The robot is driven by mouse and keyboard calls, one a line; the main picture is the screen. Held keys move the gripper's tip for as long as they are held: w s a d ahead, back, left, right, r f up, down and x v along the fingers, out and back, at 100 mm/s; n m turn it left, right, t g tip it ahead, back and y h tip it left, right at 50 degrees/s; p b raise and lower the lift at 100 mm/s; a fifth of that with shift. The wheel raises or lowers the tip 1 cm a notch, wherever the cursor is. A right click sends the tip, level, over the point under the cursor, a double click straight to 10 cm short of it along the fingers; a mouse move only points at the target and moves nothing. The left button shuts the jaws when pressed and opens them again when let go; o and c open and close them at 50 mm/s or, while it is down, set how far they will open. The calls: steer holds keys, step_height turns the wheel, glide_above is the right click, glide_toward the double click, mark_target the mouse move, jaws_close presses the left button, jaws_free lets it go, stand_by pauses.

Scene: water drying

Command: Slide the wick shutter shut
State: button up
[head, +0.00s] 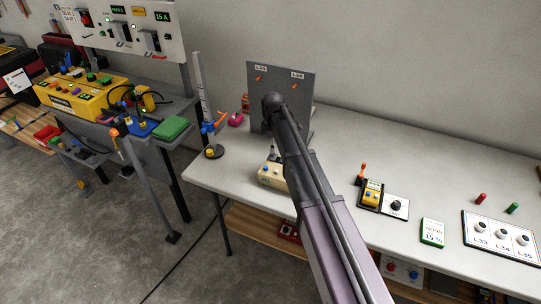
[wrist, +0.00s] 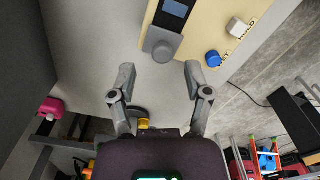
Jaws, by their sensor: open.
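A cream box (head: 272,176) stands on the white bench, partly behind my arm. In the wrist view the cream box (wrist: 203,18) shows a dark display, a blue button, a white button and a grey rounded knob (wrist: 161,45) at its edge. I cannot tell whether this knob belongs to the wick shutter; no part is clearly marked as the shutter. My gripper (wrist: 160,73) is open and empty. Its fingertips point at the knob, one on either side of its line, and look a little short of it. My arm hides most of the gripper in the head view.
A grey upright panel (head: 262,78) stands behind the box. A tall stand (head: 203,105) and a pink object (head: 236,119) are to the left.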

steer(key=shift+f+b, duration=1.2)
steer(key=shift+f, duration=0.3)
jaws_close()
